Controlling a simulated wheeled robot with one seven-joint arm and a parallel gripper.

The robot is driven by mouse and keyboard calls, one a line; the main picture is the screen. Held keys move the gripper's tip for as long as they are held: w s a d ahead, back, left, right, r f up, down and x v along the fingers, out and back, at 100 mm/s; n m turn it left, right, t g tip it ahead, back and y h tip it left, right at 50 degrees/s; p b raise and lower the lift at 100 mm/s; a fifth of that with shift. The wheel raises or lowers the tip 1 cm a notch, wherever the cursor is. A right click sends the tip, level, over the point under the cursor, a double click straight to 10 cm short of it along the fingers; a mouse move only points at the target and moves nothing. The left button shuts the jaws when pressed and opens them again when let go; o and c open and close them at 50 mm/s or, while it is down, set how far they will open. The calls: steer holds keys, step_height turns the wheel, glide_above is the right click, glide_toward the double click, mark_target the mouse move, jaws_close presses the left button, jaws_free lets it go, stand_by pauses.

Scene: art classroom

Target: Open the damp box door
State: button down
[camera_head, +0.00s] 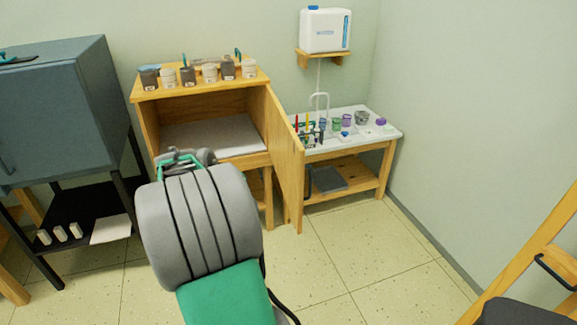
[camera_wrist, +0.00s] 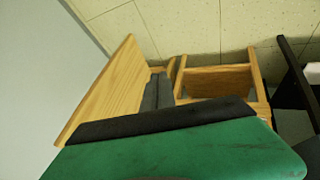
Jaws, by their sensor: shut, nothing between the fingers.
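The damp box (camera_head: 147,122) is a wooden cabinet on legs with a pale board inside. Its wooden door (camera_head: 284,160) is hinged at the right side and stands swung wide open toward me, so the inside shows. My gripper (camera_head: 184,158) is in front of the left part of the opening, apart from the door. My own arm partly hides it. Its fingers are shut and empty. In the wrist view a green and black part of my gripper (camera_wrist: 165,125) fills the bottom, with a wooden panel (camera_wrist: 108,90) beyond; I cannot tell if that is the door.
Several jars (camera_head: 188,76) stand on top of the box. A blue-grey cabinet (camera_head: 60,100) is at the left. A white-topped table (camera_head: 372,128) with cups stands right of the door. An easel-like wooden frame (camera_head: 530,255) is at the lower right. The floor (camera_head: 370,255) between is clear.

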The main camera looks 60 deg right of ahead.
steer(key=s+d+r+m+g, duration=0.1)
steer(key=s+d+r, duration=0.1)
steer(key=s+d, duration=0.3)
steer(key=shift+h, duration=0.3)
steer(key=s+d+f, duration=0.1)
steer(key=d+f, duration=0.1)
steer(key=d, duration=0.1)
steer(key=s+d+f, duration=0.1)
steer(key=d+f, duration=0.2)
steer(key=s+d+f+p, duration=0.1)
steer(key=d+f, duration=0.1)
steer(key=d, duration=0.1)
steer(key=shift+s+d+f, duration=0.1)
steer(key=shift+s+f, duration=0.15)
steer(key=shift+f, duration=0.15)
